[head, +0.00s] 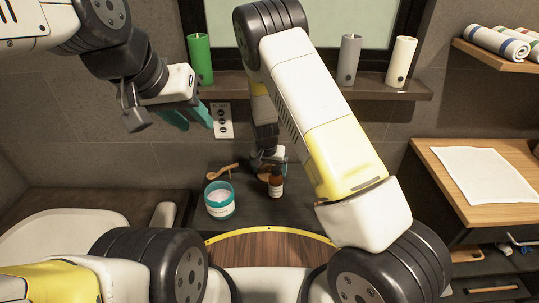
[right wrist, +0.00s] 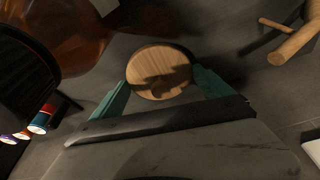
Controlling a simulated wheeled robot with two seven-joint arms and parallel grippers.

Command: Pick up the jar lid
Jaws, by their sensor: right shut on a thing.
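The jar lid (right wrist: 160,71) is a round, light wooden disc, seen in the right wrist view between the two teal fingers of my right gripper (right wrist: 161,82). The gripper is shut on its edges. In the head view, my right gripper (head: 268,160) is low over the dark counter, and the lid (head: 264,177) shows only partly, behind the bottle. An open jar (head: 220,209) with a teal rim and white contents stands to the left. My left gripper (head: 190,117) is empty, fingers apart, in the air at upper left.
A small amber bottle (head: 276,183) stands close to my right gripper. A wooden scoop (head: 222,170) lies behind the jar. Green (head: 200,60), grey (head: 349,60) and cream (head: 401,61) candles stand on the shelf. A wooden-topped cabinet (head: 440,155) is at the right.

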